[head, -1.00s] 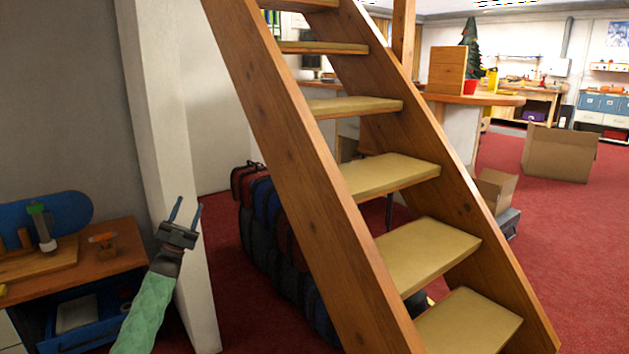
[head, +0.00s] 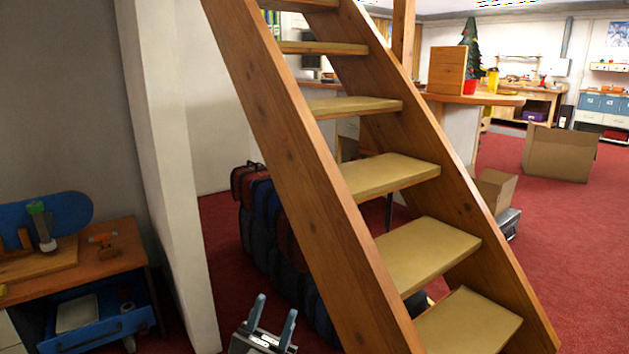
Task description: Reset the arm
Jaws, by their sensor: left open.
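My left gripper (head: 272,322) shows at the bottom of the head view, left of the foot of the wooden staircase. Its two fingers point up and stand apart, with nothing between them. Most of the left arm is below the picture edge. My right gripper is not in the picture.
A wooden staircase (head: 265,100) crosses the middle, close to my left gripper. A white pillar (head: 170,190) stands left of it. A wooden bench (head: 105,262) with an open blue drawer (head: 105,330) is at the left. Dark bags (head: 262,225) stand behind the stairs.

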